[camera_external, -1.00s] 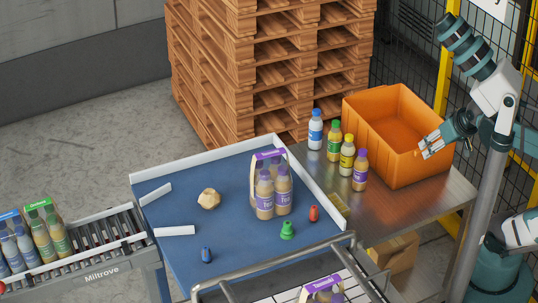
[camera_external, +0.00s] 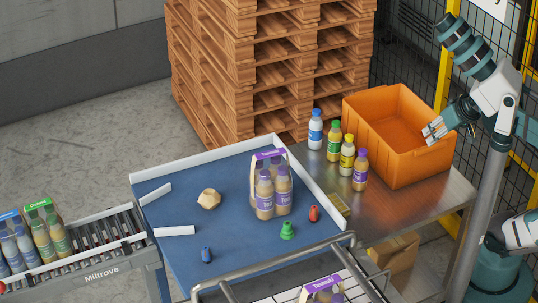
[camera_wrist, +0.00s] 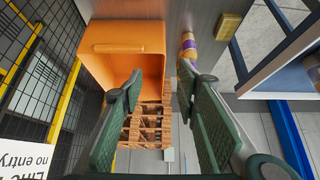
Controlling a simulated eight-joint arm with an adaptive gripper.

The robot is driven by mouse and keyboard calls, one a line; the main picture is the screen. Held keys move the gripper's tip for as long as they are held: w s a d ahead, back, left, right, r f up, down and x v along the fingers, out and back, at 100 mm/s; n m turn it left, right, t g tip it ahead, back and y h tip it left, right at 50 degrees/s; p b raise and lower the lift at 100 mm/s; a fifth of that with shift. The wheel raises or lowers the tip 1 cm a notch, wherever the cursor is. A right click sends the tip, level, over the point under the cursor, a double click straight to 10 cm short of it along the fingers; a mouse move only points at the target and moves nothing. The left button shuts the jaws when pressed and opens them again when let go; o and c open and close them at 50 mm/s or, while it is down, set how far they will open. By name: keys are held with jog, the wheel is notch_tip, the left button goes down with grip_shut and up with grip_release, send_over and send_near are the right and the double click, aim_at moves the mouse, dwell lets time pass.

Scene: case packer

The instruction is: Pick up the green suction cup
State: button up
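The green suction cup (camera_external: 287,230) stands on the blue table top (camera_external: 225,240), near its front right edge, in the external view. It is in front of a pack of tan-drink bottles and left of a small red object. My gripper (camera_external: 434,131) is far to its right and higher, over the orange crate. In the wrist view my gripper (camera_wrist: 165,95) has its two dark green fingers spread wide with nothing between them. The suction cup does not show clearly in the wrist view.
The bottle pack (camera_external: 274,193), red object (camera_external: 314,213), blue object (camera_external: 206,254) and a tan lump (camera_external: 209,199) are on the blue top. Several loose bottles (camera_external: 347,155) stand beside the orange crate (camera_external: 412,165). A metal rail (camera_external: 280,258) runs along the front.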

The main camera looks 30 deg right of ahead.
jog(key=w+a+r+n+g+y, duration=0.1)
jog(key=w+a+r+n, duration=0.15)
jog(key=a, duration=0.45)
jog(key=w+a+r+n+g, duration=0.1)
jog(key=w+a+n+g, duration=0.15)
jog(key=a, duration=0.45)
jog(key=n+g+h+p, duration=0.1)
jog(key=n+g, duration=0.3)
jog(key=n, duration=0.9)
send_over(287, 223)
notch_tip(287, 223, down, 4)
notch_tip(287, 223, down, 6)
jog(key=shift+f, duration=0.6)
jog(key=shift+f, duration=1.25)
jog(key=shift+f, duration=0.15)
